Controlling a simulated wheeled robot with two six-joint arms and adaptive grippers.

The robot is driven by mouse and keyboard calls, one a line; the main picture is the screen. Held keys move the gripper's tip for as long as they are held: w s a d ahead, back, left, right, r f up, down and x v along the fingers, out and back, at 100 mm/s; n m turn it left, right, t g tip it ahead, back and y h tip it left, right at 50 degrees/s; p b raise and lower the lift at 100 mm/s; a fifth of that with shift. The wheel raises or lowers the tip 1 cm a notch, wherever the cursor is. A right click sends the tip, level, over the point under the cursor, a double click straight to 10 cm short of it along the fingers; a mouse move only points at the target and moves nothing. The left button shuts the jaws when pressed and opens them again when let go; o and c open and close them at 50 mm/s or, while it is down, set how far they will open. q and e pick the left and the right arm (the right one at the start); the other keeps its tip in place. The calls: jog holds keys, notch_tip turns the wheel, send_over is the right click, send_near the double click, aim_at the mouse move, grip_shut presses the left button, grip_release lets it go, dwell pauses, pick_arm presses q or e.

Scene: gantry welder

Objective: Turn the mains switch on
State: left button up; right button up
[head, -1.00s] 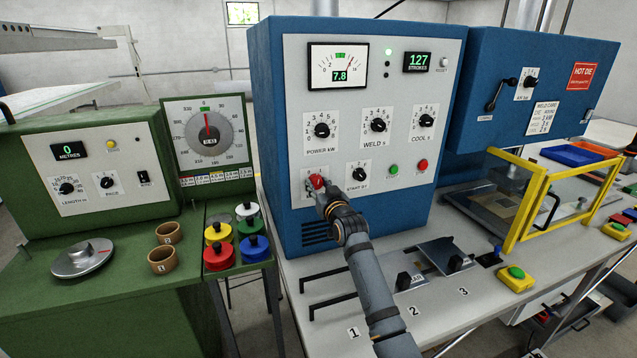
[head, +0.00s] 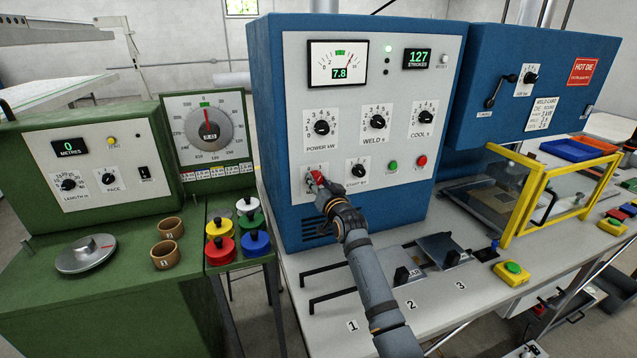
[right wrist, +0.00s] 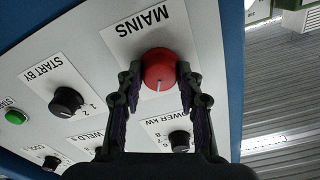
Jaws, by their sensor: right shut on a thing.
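The mains switch is a red round knob (right wrist: 159,68) under a MAINS label (right wrist: 150,27) in the right wrist view, where the label appears upside down. A white pointer line on the knob points down in that picture. In the head view the red knob (head: 317,177) sits low on the left of the welder's white panel, partly hidden by my right gripper (head: 325,186). The right gripper (right wrist: 160,78) is shut on the knob, one finger on each side. My left gripper is not in view.
A green machine (head: 40,200) stands left. A yellow guard frame (head: 524,195) stands right. Black rails (head: 325,272) lie on the bench below.

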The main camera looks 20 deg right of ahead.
jog(key=o, duration=1.2)
jog(key=shift+c, duration=0.2)
jog(key=s, duration=1.2)
jog(key=shift+d, duration=0.2)
